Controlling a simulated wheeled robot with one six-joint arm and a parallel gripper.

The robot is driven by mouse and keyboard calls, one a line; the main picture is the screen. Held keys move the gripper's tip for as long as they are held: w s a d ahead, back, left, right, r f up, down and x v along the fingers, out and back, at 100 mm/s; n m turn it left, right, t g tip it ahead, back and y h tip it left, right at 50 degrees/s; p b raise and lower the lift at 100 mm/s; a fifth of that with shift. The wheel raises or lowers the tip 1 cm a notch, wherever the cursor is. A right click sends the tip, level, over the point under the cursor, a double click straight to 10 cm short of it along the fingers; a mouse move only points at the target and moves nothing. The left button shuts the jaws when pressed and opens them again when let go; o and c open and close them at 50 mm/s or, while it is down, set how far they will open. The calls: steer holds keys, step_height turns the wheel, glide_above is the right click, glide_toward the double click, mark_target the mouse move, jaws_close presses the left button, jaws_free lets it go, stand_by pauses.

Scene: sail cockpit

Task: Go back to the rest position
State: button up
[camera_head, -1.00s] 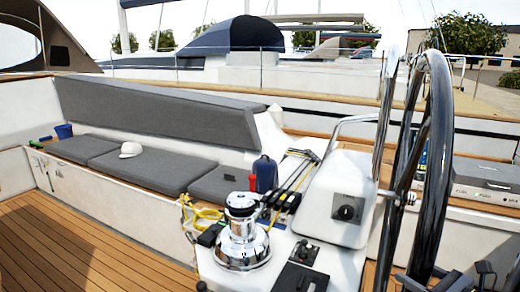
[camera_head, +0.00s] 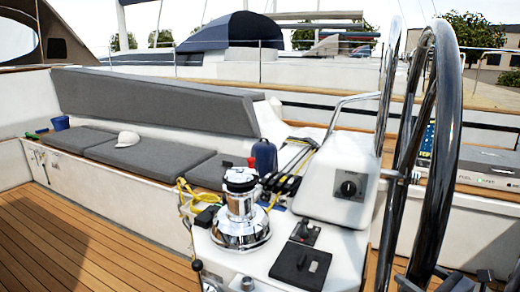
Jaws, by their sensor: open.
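Dark parts of my gripper (camera_head: 446,282) show at the bottom right edge, low behind the steering wheel (camera_head: 432,160). Its two sides stand apart and nothing shows between them. The wheel's chrome rim and the lower frame edge hide much of it. The rest of my arm cannot be made out clearly.
A console with a chrome winch (camera_head: 240,215) and a grey control box (camera_head: 340,187) stands in front. A grey-cushioned bench (camera_head: 150,157) holds a white cap (camera_head: 128,139); a blue bucket (camera_head: 61,122) stands at its far end. The teak floor (camera_head: 85,235) at left is clear.

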steer(key=shift+f+b, duration=1.15)
steer(key=shift+f, duration=0.25)
steer(key=shift+a+n, duration=0.1)
steer(key=shift+n, duration=0.2)
